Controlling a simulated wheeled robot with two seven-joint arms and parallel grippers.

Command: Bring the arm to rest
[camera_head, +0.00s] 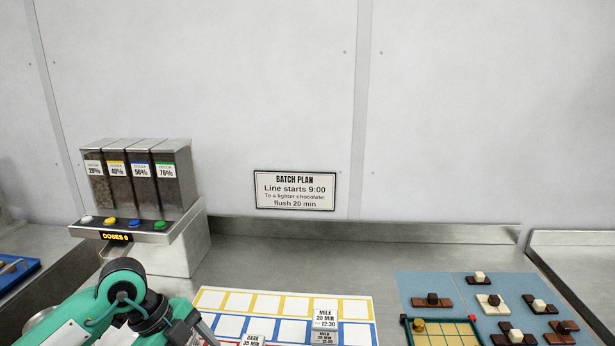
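My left arm, green and black, comes in at the bottom left. The grey end of my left gripper (203,332) shows at the bottom edge, beside the left end of a white planning board (222,298). Its fingertips are cut off or hidden, so I cannot tell whether it is open or holds anything. My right arm and gripper are not in view.
A dispenser (180,232) with several bins and coloured buttons stands at the left. The board bears cards, including a MILK card (325,318). Blue mats (410,283) with chocolate pieces and a yellow-gridded tray (441,328) lie right. The steel counter's middle is clear.

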